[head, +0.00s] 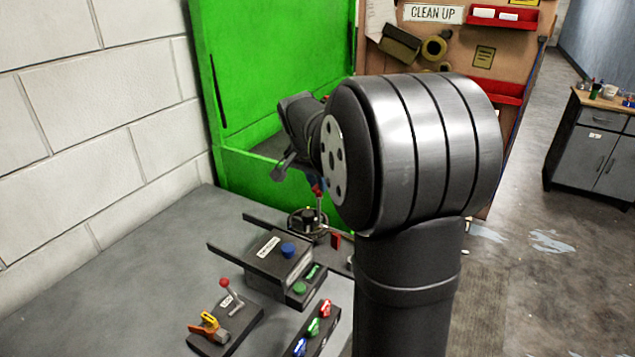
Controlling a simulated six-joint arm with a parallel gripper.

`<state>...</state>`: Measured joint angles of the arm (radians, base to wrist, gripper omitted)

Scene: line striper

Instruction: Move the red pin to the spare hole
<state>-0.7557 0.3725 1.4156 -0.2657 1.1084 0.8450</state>
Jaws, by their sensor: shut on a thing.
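My gripper (316,181) is above the far part of the grey bench, beside the green panel, and much of it is hidden by my wrist. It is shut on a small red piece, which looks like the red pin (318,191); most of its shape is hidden. It is held above a dark round handwheel (308,222). I cannot make out the spare hole; my arm covers the right part of the bench.
A dark box with a blue button (288,250) stands mid-bench. A small red plate (335,240) stands beyond.

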